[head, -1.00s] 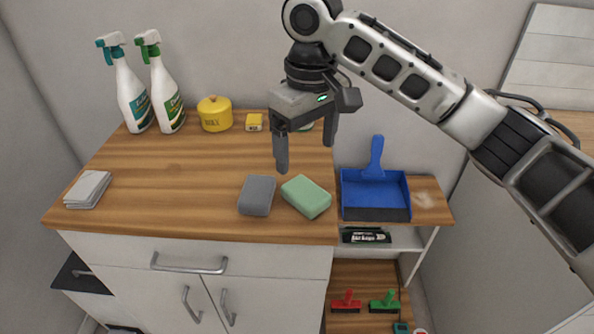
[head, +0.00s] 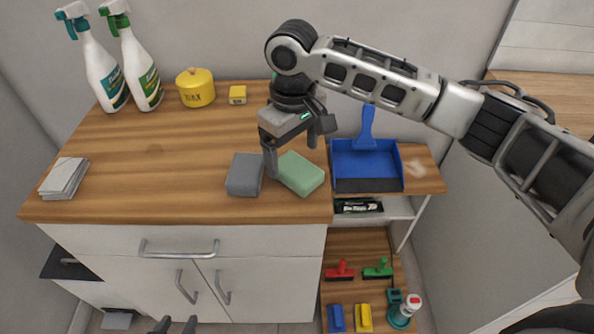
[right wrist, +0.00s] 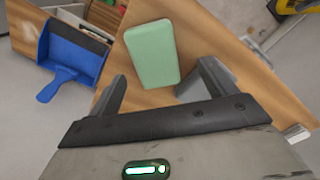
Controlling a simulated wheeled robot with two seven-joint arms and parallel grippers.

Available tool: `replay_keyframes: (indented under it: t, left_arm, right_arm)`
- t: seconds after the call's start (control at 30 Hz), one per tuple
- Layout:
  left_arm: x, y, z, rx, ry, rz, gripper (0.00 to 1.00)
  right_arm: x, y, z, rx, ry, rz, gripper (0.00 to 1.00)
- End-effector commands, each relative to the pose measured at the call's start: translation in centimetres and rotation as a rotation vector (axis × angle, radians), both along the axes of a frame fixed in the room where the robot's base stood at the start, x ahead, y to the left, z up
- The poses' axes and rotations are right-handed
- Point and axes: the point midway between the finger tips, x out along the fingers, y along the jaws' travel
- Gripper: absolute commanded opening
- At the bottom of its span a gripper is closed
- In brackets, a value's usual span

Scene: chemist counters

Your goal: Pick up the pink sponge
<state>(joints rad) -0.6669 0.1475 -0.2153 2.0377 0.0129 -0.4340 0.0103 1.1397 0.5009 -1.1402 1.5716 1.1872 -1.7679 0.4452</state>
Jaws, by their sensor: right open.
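No pink sponge shows in either view. A green sponge (head: 301,175) lies on the wooden counter, with a grey sponge (head: 245,174) just left of it. My right gripper (head: 291,155) is open and empty, pointing down over the green sponge, with one finger near the gap between the two sponges. In the right wrist view the green sponge (right wrist: 152,53) lies ahead, between the open fingers (right wrist: 163,78); I see no contact.
A blue dustpan (head: 366,165) lies right of the sponges. Spray bottles (head: 105,72), a yellow tin (head: 196,88) and a small yellow box (head: 238,95) stand at the back. Grey cloths (head: 64,178) lie at left. Brushes (head: 340,271) sit on the lower shelf. The counter's left middle is clear.

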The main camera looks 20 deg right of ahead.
Motion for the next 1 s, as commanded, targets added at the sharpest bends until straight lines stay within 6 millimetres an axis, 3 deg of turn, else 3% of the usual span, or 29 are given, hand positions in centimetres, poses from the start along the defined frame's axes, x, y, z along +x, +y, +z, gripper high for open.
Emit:
replay_keyframes:
  t: [0.3, 0.57, 0.77, 1.0]
  left_arm:
    - [0.6, 0.0, 0.7, 0.000, -0.019, 0.000, 0.36]
    - [0.6, 0.0, 0.5, 0.001, -0.017, 0.001, 0.36]
    - [0.5, 0.1, 0.5, 0.002, -0.014, 0.001, 0.36]
    - [0.3, 0.1, 0.3, 0.002, -0.008, 0.001, 0.36]
  right_arm:
    - [0.0, -0.7, -4.3, -0.002, 0.001, 0.000, 0.84]
    - [0.0, -0.7, -4.7, -0.001, 0.000, 0.001, 0.84]
    - [0.0, -0.7, -4.7, -0.001, 0.000, 0.001, 0.36]
    - [0.0, -0.7, -4.6, -0.001, 0.000, 0.001, 0.33]
